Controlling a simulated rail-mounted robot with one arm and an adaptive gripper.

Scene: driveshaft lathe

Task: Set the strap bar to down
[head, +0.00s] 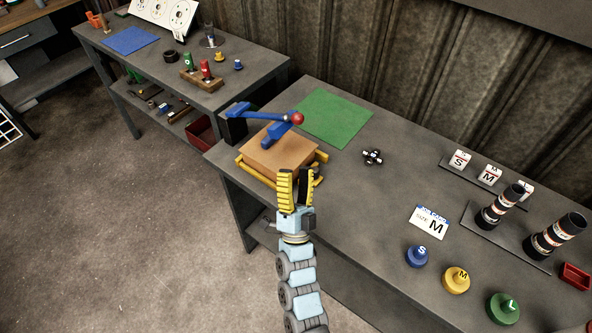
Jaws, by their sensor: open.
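The strap bar (264,115) is a blue arm with a red ball knob (297,118) at its free end. It runs from a dark post (235,131) at the left and appears raised over a brown box (272,158). A blue block (275,133) shows below the bar, over the box top. The box sits in a yellow frame (248,173) at the table's left end. My gripper (295,172) is open and empty, with yellow fingers in front of the box's right side. It is apart from the knob in the picture and hides part of the frame.
A green mat (334,117) lies behind the box. A small black part (373,157) and a size M card (429,222) lie to the right. Blue (417,257), yellow (456,280) and green (503,308) knobbed discs stand near the front edge. The tabletop between is clear.

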